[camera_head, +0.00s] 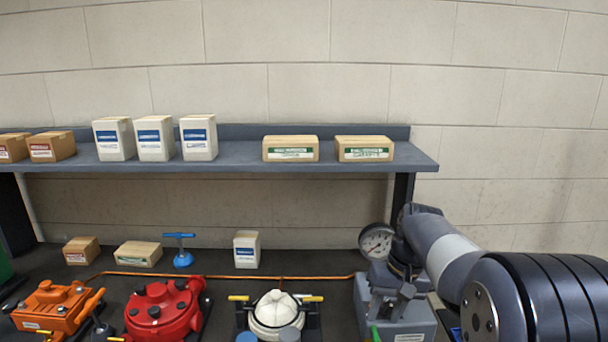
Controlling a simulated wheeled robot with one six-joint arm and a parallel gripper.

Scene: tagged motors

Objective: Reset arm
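My arm comes in from the lower right. My gripper (398,280) is at its far end, pointing down in front of or over a grey machine (405,325). Its fingers blend with the dark grey parts there, so I cannot tell whether they are open, shut or touching the machine. No held object can be made out. Along the bench stand an orange motor (48,308), a red motor (160,310) and a white-domed motor (276,310), all apart from my gripper.
A round gauge (376,242) is just left of my wrist. A grey shelf (235,159) holds several white, tan and brown boxes. On the bench behind the motors are a blue valve handle (182,252), a white box (246,250), two cardboard boxes and an orange hose (225,276).

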